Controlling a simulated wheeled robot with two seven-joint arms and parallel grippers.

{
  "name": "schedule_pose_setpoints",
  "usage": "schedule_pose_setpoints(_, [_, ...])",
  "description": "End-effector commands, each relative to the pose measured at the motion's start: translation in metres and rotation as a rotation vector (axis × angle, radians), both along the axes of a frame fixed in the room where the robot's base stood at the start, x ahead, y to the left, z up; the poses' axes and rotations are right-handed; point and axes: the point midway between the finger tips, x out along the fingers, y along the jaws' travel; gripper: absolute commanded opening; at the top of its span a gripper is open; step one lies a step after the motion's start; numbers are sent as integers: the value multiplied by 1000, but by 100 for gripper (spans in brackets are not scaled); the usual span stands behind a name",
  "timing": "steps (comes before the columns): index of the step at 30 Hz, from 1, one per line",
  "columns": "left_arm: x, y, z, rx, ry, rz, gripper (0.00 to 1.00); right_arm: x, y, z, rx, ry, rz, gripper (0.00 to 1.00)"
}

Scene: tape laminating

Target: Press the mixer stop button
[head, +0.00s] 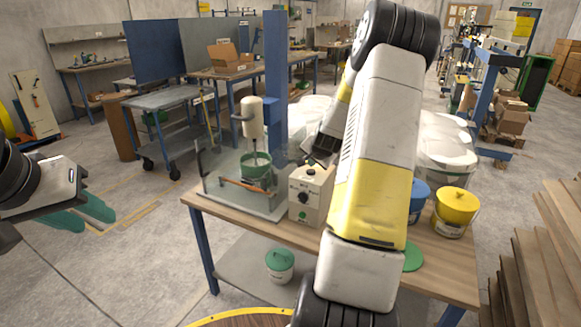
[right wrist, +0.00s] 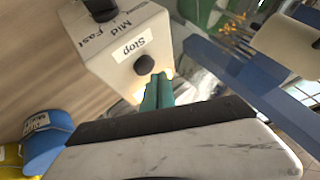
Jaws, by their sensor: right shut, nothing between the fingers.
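The mixer (head: 252,125) stands on the wooden workbench, with its head over a green bowl (head: 256,168). Its beige control box (head: 312,192) sits to the right and also shows in the right wrist view (right wrist: 112,48). The black stop button (right wrist: 145,65) is beside the "Stop" label (right wrist: 131,47). My right gripper (right wrist: 160,77) is shut and empty, its green fingertips very close to the button's lower right; I cannot tell if they touch. My left gripper (head: 98,220) is open and empty at the left, away from the bench.
A clear guard surrounds the mixer. A blue post (head: 276,70) stands behind it. A yellow-lidded bucket (head: 455,210) and a blue tub (head: 418,198) stand on the bench to the right, near a green lid (head: 412,257). Stacked planks (head: 545,260) are at the far right.

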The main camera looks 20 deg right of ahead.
Motion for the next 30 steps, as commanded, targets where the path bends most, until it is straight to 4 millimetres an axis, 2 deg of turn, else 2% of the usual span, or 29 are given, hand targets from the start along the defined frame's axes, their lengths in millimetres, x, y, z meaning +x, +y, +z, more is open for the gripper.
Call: schedule_pose_setpoints(30, [0,0,0,0,0,0,36,0,0,-9,0,0,0,0])
